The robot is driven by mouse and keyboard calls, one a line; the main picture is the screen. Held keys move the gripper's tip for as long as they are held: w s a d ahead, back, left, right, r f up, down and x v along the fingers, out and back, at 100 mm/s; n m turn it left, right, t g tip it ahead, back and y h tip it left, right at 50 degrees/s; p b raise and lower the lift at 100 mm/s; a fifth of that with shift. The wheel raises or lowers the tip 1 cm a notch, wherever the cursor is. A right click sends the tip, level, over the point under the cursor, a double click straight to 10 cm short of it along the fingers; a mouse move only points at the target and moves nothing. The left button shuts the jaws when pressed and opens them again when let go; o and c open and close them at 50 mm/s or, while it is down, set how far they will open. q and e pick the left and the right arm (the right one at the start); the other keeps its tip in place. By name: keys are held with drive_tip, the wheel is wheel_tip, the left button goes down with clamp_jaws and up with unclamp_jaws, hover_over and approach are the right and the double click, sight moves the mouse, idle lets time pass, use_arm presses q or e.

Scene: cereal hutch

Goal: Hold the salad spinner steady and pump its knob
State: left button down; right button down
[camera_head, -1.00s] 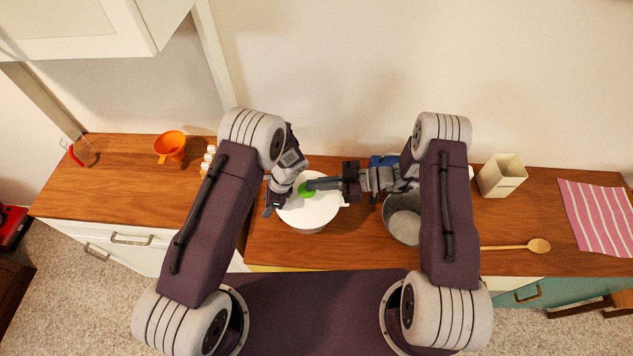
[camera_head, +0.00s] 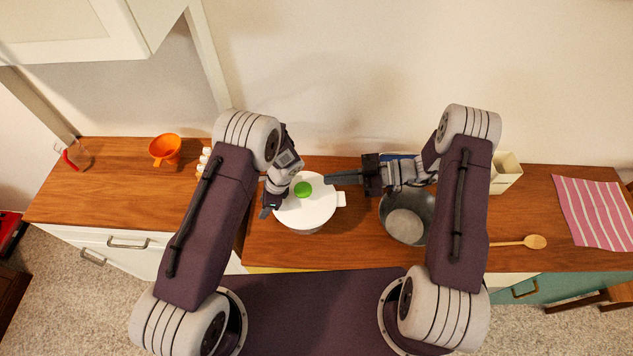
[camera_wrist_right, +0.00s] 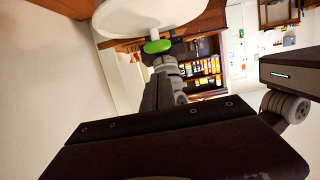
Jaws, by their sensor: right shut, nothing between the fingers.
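The salad spinner (camera_head: 308,212) stands on the wooden counter, with a round white lid and a green knob (camera_head: 303,189) on top. The knob is uncovered in the head view. The white lid (camera_wrist_right: 150,14) and green knob (camera_wrist_right: 157,46) also show at the top of the right wrist view. My left gripper (camera_head: 269,202) is at the spinner's left edge; its fingers are partly hidden, and I cannot tell whether they grip it. My right gripper (camera_head: 329,180) is shut and empty, its tips right of the knob and apart from it.
A grey metal bowl (camera_head: 408,218) stands right of the spinner, partly behind my right arm. A wooden spoon (camera_head: 532,242), a cream container (camera_head: 506,174) and a pink striped cloth (camera_head: 597,212) lie further right. An orange funnel-like item (camera_head: 165,149) is at the left.

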drive_tip(key=v, duration=0.3)
drive_tip(key=shift+d+r, duration=0.1)
drive_tip(key=shift+d, duration=0.3)
idle(0.7)
hover_over(303, 190)
drive_tip(key=d, duration=0.3)
drive_tip(key=shift+w+a, duration=0.25)
drive_tip(key=shift+w, duration=0.05)
wheel_tip(303, 190, down, 3)
drive_tip(key=shift+w+r, duration=0.1)
drive_tip(key=shift+r, duration=0.1)
drive_tip(key=shift+d+f, duration=0.1)
drive_tip(key=shift+f, duration=0.55)
